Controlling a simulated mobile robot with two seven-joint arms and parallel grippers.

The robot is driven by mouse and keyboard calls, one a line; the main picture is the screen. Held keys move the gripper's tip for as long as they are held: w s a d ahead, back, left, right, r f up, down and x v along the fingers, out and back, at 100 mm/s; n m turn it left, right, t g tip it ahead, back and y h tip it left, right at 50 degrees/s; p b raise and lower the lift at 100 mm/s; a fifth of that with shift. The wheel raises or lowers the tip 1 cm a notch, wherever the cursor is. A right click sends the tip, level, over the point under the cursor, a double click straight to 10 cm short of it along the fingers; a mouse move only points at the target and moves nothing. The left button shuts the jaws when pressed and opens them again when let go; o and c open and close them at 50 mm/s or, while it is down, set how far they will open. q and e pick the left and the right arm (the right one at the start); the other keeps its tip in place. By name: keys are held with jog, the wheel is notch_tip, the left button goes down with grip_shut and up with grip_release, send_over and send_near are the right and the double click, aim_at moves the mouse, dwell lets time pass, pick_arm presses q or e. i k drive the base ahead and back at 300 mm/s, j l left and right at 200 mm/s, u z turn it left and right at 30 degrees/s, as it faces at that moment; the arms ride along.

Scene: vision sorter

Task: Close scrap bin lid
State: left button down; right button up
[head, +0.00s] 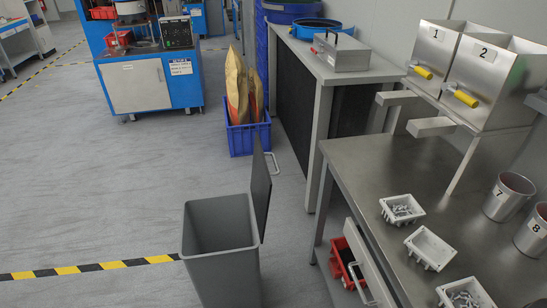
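The scrap bin (221,272) is a grey, square, open-topped bin on the floor at the lower middle of the head view. Its lid (262,187) is a thin dark grey panel standing upright along the bin's right edge, so the bin is open. The part of the inside that shows looks empty; its bottom is hidden. Neither of my grippers is in view.
A steel table (385,170) stands right of the bin, with white trays (431,246) of small metal parts and numbered cups (509,196). A red bin (345,262) is beneath it. A blue crate (246,137) holding sacks stands behind. The floor left is clear.

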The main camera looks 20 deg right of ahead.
aim_at(261, 187)
jog(key=i+j+z, duration=0.25)
jog(key=i+j, duration=0.4)
jog(key=i, duration=0.15)
